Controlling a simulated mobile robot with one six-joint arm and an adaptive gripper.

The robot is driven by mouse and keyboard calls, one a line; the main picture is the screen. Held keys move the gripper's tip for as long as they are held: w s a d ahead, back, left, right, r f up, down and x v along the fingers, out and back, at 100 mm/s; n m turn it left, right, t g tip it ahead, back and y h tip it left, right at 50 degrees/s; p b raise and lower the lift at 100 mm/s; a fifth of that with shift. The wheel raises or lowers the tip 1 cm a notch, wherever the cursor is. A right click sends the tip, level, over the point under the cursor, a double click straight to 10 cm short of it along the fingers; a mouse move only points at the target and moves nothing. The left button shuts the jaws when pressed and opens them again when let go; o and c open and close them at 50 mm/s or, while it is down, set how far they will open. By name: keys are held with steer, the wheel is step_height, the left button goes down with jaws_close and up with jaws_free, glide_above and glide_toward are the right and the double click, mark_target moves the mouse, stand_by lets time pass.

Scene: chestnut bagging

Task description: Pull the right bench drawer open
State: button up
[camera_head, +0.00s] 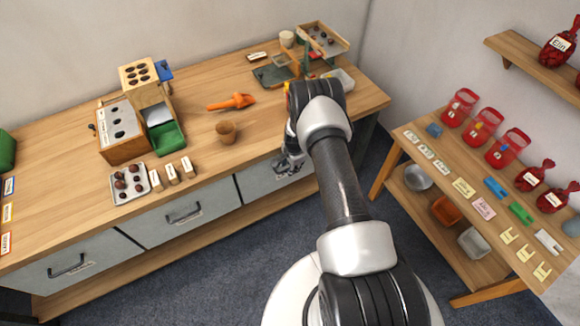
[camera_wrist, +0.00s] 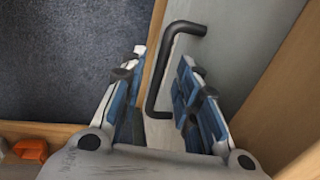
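The right bench drawer (camera_head: 252,184) has a grey front, seen partly behind my gripper in the head view; it looks shut, flush with the bench. Its front fills the middle of the wrist view (camera_wrist: 232,45). Its dark bar handle (camera_wrist: 162,66) runs between my two blue-padded fingers, with its upper end bending toward the right finger. My gripper (camera_wrist: 160,62) is open around the handle, a finger on either side; I cannot tell if either touches it. In the head view my gripper (camera_head: 288,163) is at the drawer front, and the handle is mostly hidden there.
The wooden benchtop (camera_head: 205,125) overhangs the drawers. The middle drawer (camera_head: 182,215) and left drawer (camera_head: 70,264) look shut. Dark carpet (camera_head: 215,270) lies clear in front of the drawers.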

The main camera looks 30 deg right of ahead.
jaws_close()
stand_by(0.7)
